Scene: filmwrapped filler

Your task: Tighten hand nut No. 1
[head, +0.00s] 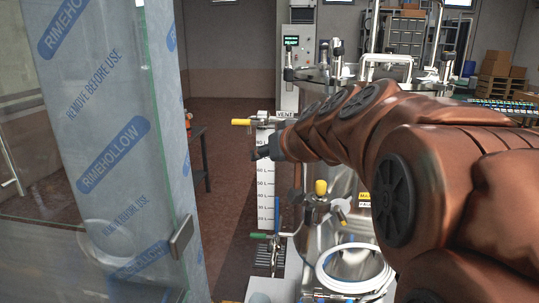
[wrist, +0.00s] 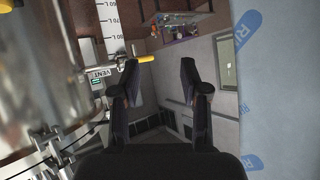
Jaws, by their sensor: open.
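The steel filler tank shows in the head view, partly behind my arm. Several metal hand-nut-like clamps stand around its lid, one at the left (head: 289,74) and one farther back (head: 337,47). I cannot read a number on any, so I cannot tell which is No. 1. My gripper (head: 262,153) is left of the tank, in front of the white litre scale (head: 265,190) and below the lid. In the wrist view my gripper (wrist: 158,78) is open, with nothing between its fingers. No hand nut shows clearly there.
A yellow-handled vent valve (head: 241,122) sticks out left, just above my gripper; its handle (wrist: 147,58) is near the fingers in the wrist view. A film-wrapped panel (head: 115,150) stands close at left. A coiled white hose (head: 355,270) lies low.

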